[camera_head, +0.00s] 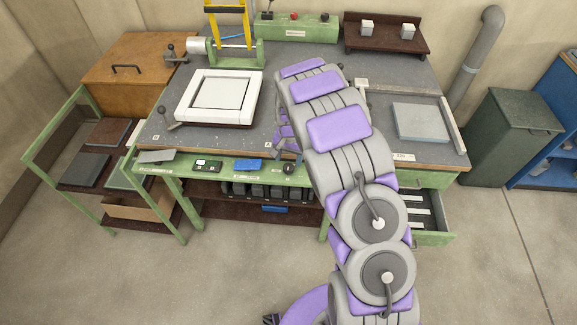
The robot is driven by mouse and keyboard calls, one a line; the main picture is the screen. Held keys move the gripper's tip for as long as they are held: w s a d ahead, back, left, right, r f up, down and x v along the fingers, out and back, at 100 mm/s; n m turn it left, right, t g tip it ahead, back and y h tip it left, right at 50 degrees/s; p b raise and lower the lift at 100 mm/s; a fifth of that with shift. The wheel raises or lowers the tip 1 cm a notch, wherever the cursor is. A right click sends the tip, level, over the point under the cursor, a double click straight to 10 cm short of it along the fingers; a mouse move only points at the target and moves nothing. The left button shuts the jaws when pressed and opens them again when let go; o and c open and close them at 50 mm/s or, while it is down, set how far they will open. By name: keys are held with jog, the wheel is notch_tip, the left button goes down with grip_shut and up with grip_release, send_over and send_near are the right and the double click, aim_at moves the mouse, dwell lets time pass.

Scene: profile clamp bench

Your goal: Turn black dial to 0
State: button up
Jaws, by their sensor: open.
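The black dial (289,168) is a small round knob on the green front rail of the bench, just left of my arm. Its pointer and markings are too small to read. My gripper (287,144) is open, with its purple and grey fingers showing at the bench's front edge, just above the dial in the picture. Part of the gripper is hidden behind my arm. I cannot tell whether a finger touches the dial; they look apart.
On the same rail are a blue item (248,165) and a small panel with a green display (207,165). A white frame (217,97) lies on the bench (272,120). An open drawer (428,222) juts out at right. A green cart (70,145) stands left.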

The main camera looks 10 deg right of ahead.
aim_at(288, 166)
jog(key=shift+f+b, duration=0.3)
jog(key=shift+f, duration=1.8)
jog(key=c, duration=1.1)
jog(key=shift+o, duration=0.2)
jog(key=shift+r, duration=0.1)
